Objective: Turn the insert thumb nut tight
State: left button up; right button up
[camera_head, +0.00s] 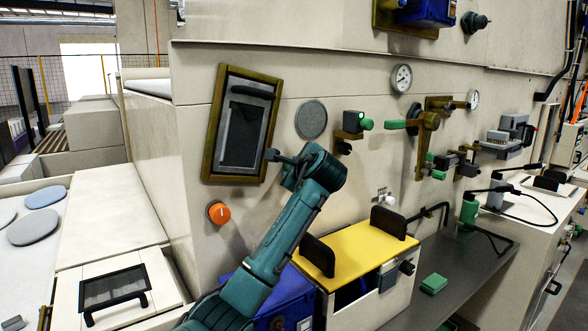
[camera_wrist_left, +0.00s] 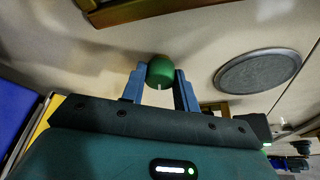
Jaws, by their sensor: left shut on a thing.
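The thumb nut (camera_wrist_left: 160,68) is a round green knob with a small white mark, on the beige machine wall in the left wrist view. My left gripper (camera_wrist_left: 160,84) is shut on it, with one blue finger on each side. In the head view my teal left arm reaches up from the bottom, and my left gripper (camera_head: 288,172) is at the wall, below and right of the brown-framed window. There the arm and hand mostly hide the nut. My right gripper is not in view.
The framed window (camera_head: 240,122) and a grey round disc (camera_head: 311,119) are on the wall close above the hand. An orange knob (camera_head: 218,212) is to its lower left. A yellow-topped box (camera_head: 352,250) with black handles stands right of my forearm. Valves and gauges line the wall further right.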

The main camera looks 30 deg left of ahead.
pick_arm(q)
jog(key=shift+m, duration=0.3)
dwell(0.4)
jog(key=o, duration=1)
jog(key=b+v, duration=0.2)
jog(key=v, duration=1.1)
jog(key=shift+d+r+b, duration=0.15)
jog(key=shift+b, duration=0.2)
